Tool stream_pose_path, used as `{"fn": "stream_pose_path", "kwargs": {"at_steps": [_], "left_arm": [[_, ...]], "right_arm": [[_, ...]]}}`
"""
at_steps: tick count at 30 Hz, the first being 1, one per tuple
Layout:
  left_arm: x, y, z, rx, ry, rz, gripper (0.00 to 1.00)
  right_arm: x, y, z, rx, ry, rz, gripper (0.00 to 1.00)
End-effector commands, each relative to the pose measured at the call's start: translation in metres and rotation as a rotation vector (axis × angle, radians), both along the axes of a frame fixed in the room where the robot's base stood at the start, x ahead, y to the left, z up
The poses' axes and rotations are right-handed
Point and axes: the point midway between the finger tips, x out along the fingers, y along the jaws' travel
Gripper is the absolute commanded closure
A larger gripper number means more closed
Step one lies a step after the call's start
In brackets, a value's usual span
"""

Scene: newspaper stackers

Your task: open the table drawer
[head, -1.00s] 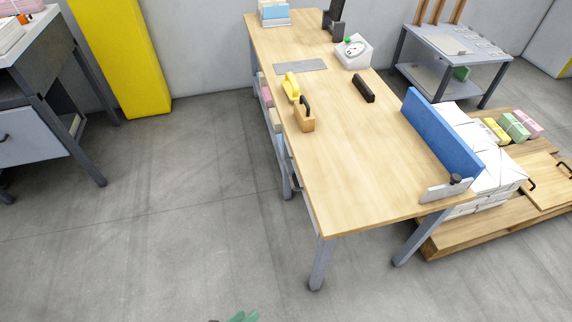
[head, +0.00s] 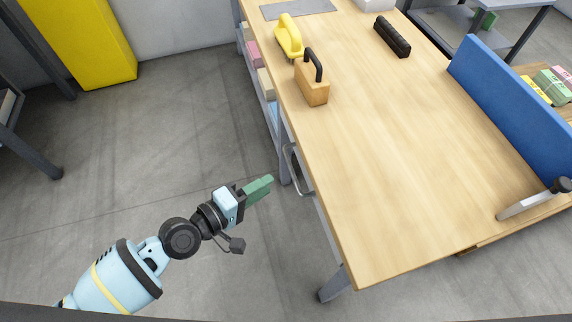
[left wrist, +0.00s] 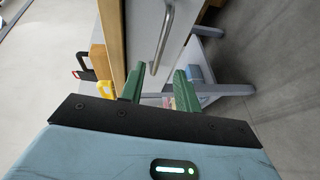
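The wooden-topped table (head: 400,180) fills the right of the head view. Its pale drawer front (left wrist: 145,25) lies under the left edge of the top. The curved metal drawer handle (head: 291,168) sticks out there, and in the left wrist view it shows as a grey bar (left wrist: 163,40). The drawer looks shut. My left gripper (head: 268,183) has green fingers and is just left of the handle. In the left wrist view its fingers (left wrist: 158,72) are apart and empty, with the handle's near end ahead of the gap. My right gripper is not in view.
A wooden block with a black handle (head: 312,88) and a yellow tool (head: 288,38) stand near the table's left edge. A table leg (head: 337,284) stands at the near corner. A blue panel (head: 510,98) is at the right. The floor left of the table is clear.

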Motion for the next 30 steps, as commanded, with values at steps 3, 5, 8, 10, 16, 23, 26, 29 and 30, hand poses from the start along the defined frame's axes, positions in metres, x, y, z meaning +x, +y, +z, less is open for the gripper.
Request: {"fn": "stream_pose_path", "kwargs": {"at_steps": [3,5,8,10,16,23,26,29,30], "left_arm": [[0.002,-0.002,0.001,0.000,-0.002,0.001,0.67],[0.005,-0.006,0.000,-0.001,-0.002,0.001,0.67],[0.013,-0.015,-0.002,-0.001,-0.002,0.001,0.67],[0.019,-0.023,-0.004,-0.001,-0.002,0.000,0.67],[0.038,-0.045,-0.010,-0.001,-0.002,0.000,0.67],[0.049,-0.057,-0.014,0.001,-0.001,0.000,0.67],[0.050,-0.058,-0.014,0.002,-0.001,0.000,0.67],[0.050,-0.058,-0.014,0.001,-0.001,0.000,0.67],[0.050,-0.058,-0.014,0.002,-0.002,-0.001,0.67]], "right_arm": [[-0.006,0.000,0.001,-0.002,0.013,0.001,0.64],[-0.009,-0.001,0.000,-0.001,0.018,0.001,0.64],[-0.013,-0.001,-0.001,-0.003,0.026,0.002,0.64],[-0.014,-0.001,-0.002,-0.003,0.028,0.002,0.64],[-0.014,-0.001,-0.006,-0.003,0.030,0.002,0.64],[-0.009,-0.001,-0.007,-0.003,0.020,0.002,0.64],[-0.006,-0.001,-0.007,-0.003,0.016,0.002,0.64],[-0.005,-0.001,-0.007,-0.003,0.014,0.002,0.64],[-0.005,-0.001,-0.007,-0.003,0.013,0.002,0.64]]}}
